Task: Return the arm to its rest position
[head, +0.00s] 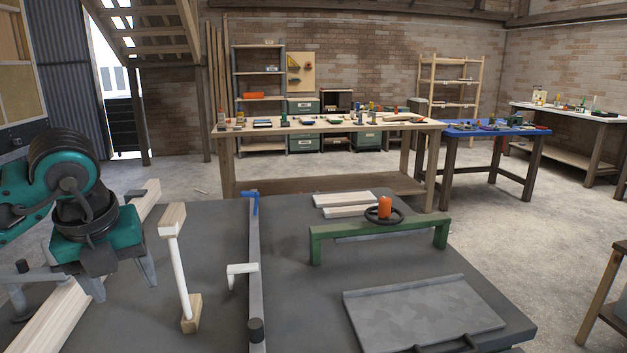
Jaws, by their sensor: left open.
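My left gripper (126,283) is at the left of the head view, at the end of my teal and black arm. Its two grey fingers point down and are spread apart, with nothing seen between them. It hangs over the left part of the dark grey table (215,240), by a long pale wooden beam (60,318). Whether the fingers touch the beam, I cannot tell. My right gripper is not in view.
A white post with wooden ends (178,265) stands right of the gripper. Beyond it are a grey bar (254,290), a green bridge (335,243) with an orange cylinder (385,207), and a grey tray (425,315). Workbenches (330,125) stand behind, across open floor.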

